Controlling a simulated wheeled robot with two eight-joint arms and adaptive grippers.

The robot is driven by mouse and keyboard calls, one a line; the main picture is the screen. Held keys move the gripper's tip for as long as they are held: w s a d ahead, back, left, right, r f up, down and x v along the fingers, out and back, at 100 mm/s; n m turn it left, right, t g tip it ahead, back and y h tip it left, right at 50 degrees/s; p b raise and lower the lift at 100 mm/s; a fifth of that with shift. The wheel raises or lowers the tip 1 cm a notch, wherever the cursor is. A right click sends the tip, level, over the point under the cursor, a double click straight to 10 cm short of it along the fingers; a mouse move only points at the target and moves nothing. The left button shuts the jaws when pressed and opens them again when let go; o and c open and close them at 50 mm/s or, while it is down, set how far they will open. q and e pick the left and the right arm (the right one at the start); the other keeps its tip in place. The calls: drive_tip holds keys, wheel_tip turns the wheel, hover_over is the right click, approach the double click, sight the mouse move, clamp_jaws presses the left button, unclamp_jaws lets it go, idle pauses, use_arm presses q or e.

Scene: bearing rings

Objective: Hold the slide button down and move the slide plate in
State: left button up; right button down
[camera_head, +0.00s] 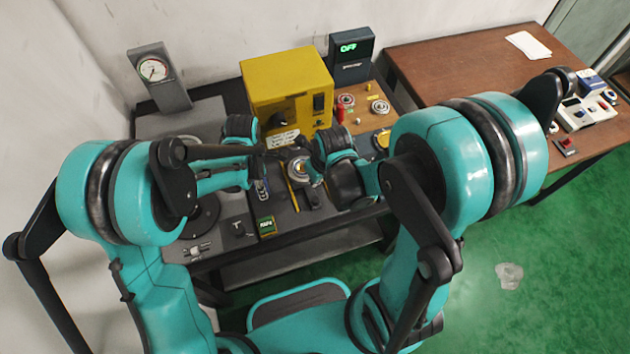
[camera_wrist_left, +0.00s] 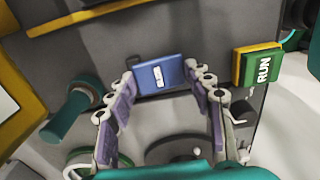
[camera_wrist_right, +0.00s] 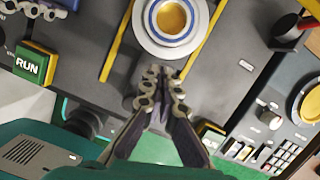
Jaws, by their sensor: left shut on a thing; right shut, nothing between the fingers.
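The blue slide button (camera_wrist_left: 158,74) is between the fingertips of my left gripper (camera_wrist_left: 160,80), which is shut on it. Whether the button is pressed down cannot be told. The dark slide plate (camera_wrist_right: 122,75) lies between two yellow rails and carries a white ring (camera_wrist_right: 171,20) with a blue band and a yellow centre. My right gripper (camera_wrist_right: 163,76) is shut and empty, its fingertips together at the near end of the plate, just below the ring. Contact cannot be told. In the head view, my right gripper (camera_head: 310,170) is beside the ring.
A green RUN button (camera_wrist_left: 262,68) stands near the blue button. The yellow machine (camera_head: 288,88) stands behind the plate. A gauge (camera_head: 155,70) and a screen reading OFF (camera_head: 349,47) stand at the back.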

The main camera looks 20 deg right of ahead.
drive_tip(key=shift+x, duration=1.2)
drive_tip(key=shift+w, duration=2)
drive_tip(key=shift+r, duration=0.15)
